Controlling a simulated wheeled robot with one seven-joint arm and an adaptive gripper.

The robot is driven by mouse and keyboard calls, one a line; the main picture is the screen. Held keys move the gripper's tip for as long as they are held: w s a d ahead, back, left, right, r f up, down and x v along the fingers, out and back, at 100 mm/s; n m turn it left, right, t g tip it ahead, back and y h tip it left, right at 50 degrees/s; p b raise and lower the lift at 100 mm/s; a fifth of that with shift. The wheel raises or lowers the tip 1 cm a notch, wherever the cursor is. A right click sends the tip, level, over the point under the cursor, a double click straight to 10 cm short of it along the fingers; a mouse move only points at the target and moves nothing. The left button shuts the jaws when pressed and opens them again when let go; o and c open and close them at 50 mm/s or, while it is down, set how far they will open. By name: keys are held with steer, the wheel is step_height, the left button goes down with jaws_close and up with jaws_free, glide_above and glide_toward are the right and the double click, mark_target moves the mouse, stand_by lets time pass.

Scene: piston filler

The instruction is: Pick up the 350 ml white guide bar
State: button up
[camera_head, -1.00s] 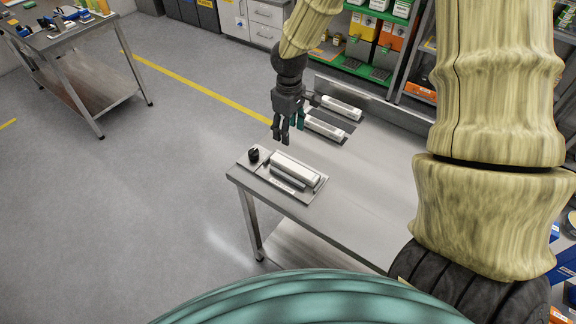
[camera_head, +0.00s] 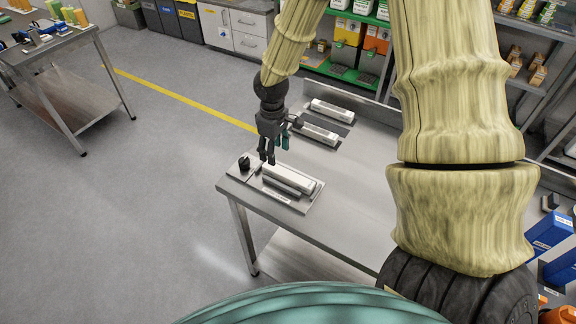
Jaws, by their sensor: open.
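Several pale bars lie on the metal table, and their labels are too small to read, so I cannot tell which is the 350 ml one. A white bar (camera_head: 289,178) lies on a grey plate (camera_head: 304,203) near the table's front left. Two more pale bars lie farther back, one (camera_head: 332,111) behind the other (camera_head: 317,134). My gripper (camera_head: 268,158) is open and empty, fingers pointing down. It appears just above the left end of the front white bar. Whether it touches the bar is not clear.
A black knob (camera_head: 244,163) stands on the plate's left side, close to my gripper. The metal table (camera_head: 350,203) is clear to the right of the plate. A low back edge runs behind the bars. Shelves with boxes stand beyond.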

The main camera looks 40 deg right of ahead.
mark_target(276, 167)
steer(key=shift+s+d+f+p, duration=0.1)
steer(key=shift+f+p, duration=1.4)
steer(key=shift+f, duration=2.2)
jaws_close()
steer(key=shift+r, duration=0.15)
